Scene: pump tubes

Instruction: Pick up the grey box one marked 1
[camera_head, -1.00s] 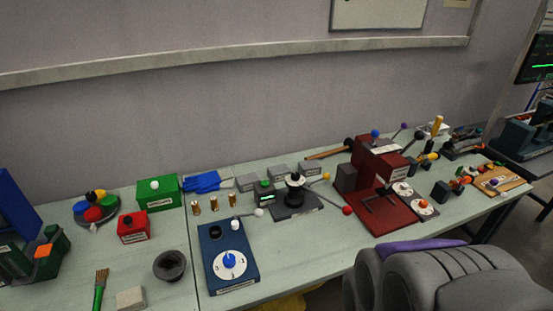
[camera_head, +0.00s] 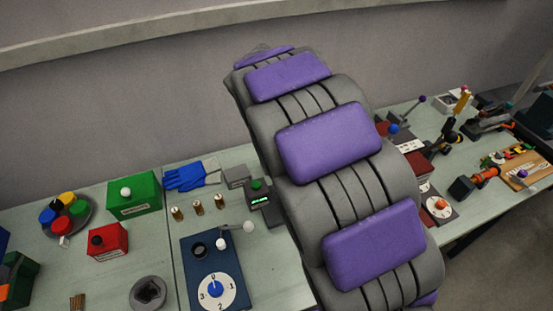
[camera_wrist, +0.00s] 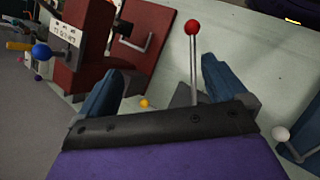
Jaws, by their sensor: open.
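One grey box (camera_head: 237,176) sits at the back of the table, beside the blue glove and left of my raised arm. No mark on it is readable, so I cannot tell whether it is box one. The other grey boxes are hidden behind my arm in the head view. My gripper (camera_wrist: 163,67) shows in the wrist view with its two blue-grey fingers spread and nothing held between them. It is above the table, by a red-balled lever (camera_wrist: 192,28) and the red machine (camera_wrist: 82,45). No grey box is recognisable in the wrist view.
A blue dial box (camera_head: 212,275), brass cylinders (camera_head: 198,208), a green box (camera_head: 134,195) and a red box (camera_head: 107,242) stand left of my arm. The blue glove (camera_head: 186,176) lies near the wall. More tools crowd the right side.

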